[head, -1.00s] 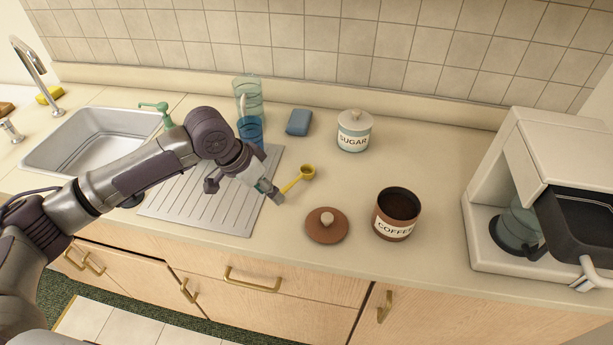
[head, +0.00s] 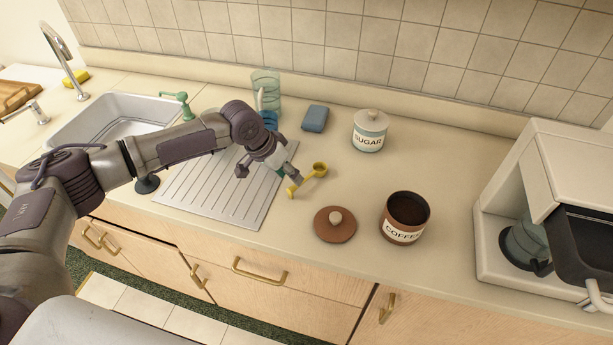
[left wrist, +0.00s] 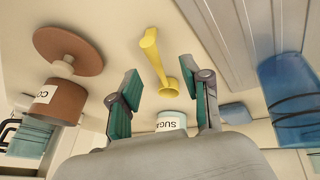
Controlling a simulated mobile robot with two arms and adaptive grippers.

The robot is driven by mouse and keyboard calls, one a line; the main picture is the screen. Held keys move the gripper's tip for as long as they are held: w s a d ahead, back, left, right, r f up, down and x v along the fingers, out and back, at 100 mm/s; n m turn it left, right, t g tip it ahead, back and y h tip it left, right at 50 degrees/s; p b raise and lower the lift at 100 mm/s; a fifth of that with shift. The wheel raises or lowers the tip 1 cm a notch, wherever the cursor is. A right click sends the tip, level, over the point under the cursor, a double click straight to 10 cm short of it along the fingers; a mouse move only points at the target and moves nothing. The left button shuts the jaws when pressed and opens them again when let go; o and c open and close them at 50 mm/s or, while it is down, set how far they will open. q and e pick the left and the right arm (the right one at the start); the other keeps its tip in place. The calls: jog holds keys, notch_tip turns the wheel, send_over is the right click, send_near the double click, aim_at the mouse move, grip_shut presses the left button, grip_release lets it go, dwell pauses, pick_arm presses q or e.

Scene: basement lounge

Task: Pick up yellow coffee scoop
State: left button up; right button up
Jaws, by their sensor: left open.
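The yellow coffee scoop (head: 308,178) lies on the counter between the drainboard and the coffee canister's lid, its bowl toward the back right and its handle toward the front left. In the left wrist view the scoop (left wrist: 154,57) shows between and beyond the open fingers. My left gripper (head: 270,175) is open and empty, just left of the scoop in the head view. In the left wrist view its two green-padded fingers (left wrist: 160,97) stand apart, with the scoop's bowl in the gap. I cannot tell that either finger touches it. My right gripper is not in view.
A brown lid (head: 335,225) and open coffee canister (head: 404,219) stand right of the scoop. A sugar jar (head: 369,131), blue sponge (head: 315,118) and glasses (head: 265,85) are behind. The drainboard (head: 222,190) lies left, the coffee maker (head: 545,200) far right.

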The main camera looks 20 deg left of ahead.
aim_at(307, 178)
pick_arm(q)
jog(key=x, duration=0.2)
jog(key=p+x, duration=0.1)
jog(key=x, duration=0.1)
jog(key=shift+d+f, duration=0.15)
jog(key=shift+d, duration=0.2)
jog(key=shift+c, duration=0.4)
grip_shut()
